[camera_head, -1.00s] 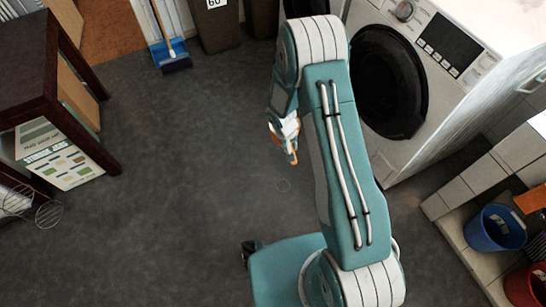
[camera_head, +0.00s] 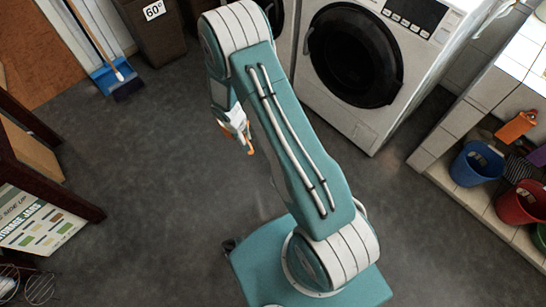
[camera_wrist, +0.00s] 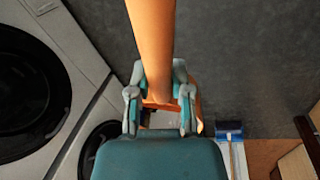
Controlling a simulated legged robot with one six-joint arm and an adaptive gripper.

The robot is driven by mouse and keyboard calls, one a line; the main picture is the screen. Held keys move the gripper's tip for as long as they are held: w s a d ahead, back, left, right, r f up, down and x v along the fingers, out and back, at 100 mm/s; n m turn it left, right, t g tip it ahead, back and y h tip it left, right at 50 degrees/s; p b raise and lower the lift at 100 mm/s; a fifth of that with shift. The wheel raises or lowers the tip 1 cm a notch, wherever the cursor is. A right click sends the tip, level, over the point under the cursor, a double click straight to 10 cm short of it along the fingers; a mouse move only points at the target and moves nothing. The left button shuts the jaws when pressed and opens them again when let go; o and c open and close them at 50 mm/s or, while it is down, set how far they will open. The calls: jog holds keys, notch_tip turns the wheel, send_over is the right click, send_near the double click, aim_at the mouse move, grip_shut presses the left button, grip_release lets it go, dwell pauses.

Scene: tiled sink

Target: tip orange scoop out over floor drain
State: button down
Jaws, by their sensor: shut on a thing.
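My gripper (camera_head: 241,133) hangs above the dark floor on the left side of my arm in the head view. In the wrist view my gripper (camera_wrist: 160,88) has its teal fingers closed around the orange scoop (camera_wrist: 151,38). A long orange part of the scoop runs from the fingers to the top edge of the picture. More orange shows beside the right finger. In the head view only small orange bits of the scoop (camera_head: 250,147) show at the fingers. Its contents cannot be seen. I cannot make out the floor drain in the current views.
A white washing machine (camera_head: 420,45) stands at the upper right. A tiled ledge (camera_head: 437,165) holds a blue bucket (camera_head: 476,165) and a red bucket (camera_head: 522,203). A blue broom (camera_head: 110,72) is at the upper left, dark wooden furniture (camera_head: 75,205) at the left. Floor between is clear.

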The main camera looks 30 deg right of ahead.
jog(key=w+a+f+m, duration=0.1)
jog(key=f+m, duration=0.2)
jog(key=f, duration=0.9)
jog(key=w+f+m, duration=0.2)
jog(key=f, duration=1.1)
jog(key=shift+a+m+g, duration=0.3)
jog(key=shift+a+m, duration=0.05)
jog(key=shift+m, duration=0.05)
